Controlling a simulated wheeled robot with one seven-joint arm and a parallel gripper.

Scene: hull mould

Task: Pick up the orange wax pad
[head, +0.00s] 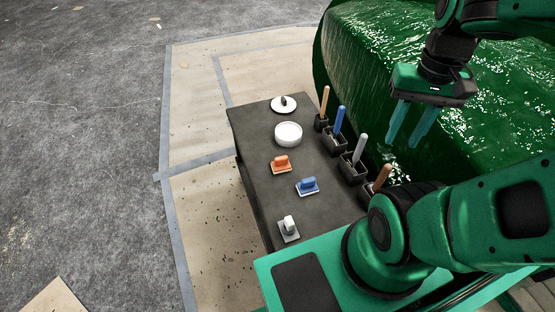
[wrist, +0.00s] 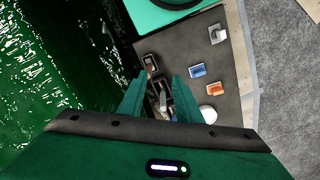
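The orange wax pad (head: 281,165) is a small block with a raised grip, lying on the dark table (head: 262,190) between the white tub and the blue pad. It also shows in the wrist view (wrist: 214,89), right of my fingers. My gripper (head: 408,140) hangs in the air to the right of the table, beside the green hull, well apart from the pad. In the wrist view its two fingers (wrist: 160,92) are spread with a gap between them. Nothing is held; holders on the table show through the gap from above.
A blue pad (head: 307,187) and a grey-white pad (head: 289,229) lie nearer. A white tub (head: 288,134) and a white lid (head: 284,104) stand farther back. Several dark holders (head: 352,168) with upright handles line the table's right edge. The green hull (head: 365,75) rises beyond.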

